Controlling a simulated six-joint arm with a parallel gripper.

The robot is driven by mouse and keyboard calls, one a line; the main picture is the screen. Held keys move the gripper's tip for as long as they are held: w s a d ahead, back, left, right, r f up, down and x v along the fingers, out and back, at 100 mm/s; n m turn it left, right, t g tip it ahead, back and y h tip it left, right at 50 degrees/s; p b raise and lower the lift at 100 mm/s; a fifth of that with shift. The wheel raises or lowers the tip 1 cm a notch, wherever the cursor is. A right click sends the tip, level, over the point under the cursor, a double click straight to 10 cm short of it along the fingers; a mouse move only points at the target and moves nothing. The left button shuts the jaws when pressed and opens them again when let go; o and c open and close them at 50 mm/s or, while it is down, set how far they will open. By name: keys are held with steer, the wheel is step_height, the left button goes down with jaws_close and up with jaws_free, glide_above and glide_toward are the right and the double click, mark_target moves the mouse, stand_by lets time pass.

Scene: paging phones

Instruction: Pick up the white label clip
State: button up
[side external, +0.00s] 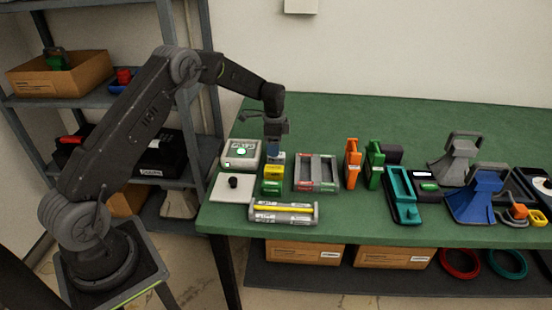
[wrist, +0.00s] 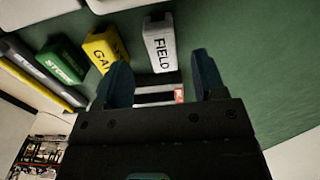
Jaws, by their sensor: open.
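The white label clip (wrist: 160,47), a pale block with the word FIELD on it, lies on the green bench in the wrist view. It sits ahead of the gap between the fingers, apart from them. My gripper (wrist: 162,78) is open, with one dark blue finger on each side and nothing held. In the side view my gripper (side external: 273,151) points down over the row of clips and hides most of the white one. A yellow clip (wrist: 104,47) and a green clip (wrist: 62,62) lie to its left in the wrist view.
A grey tray (side external: 317,173) stands right of the clips, and a white box with a green button (side external: 240,153) stands left. A grey holder with a yellow bar (side external: 284,211) lies in front. Orange (side external: 353,160) and green stands rise farther right. The bench's back is clear.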

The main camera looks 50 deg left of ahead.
mark_target(276, 159)
steer(key=f, duration=0.4)
steer(key=shift+w+d+f, duration=0.15)
steer(key=shift+w+f, duration=0.15)
steer(key=shift+f, duration=0.1)
steer(key=c, duration=1)
steer(key=shift+r, duration=0.1)
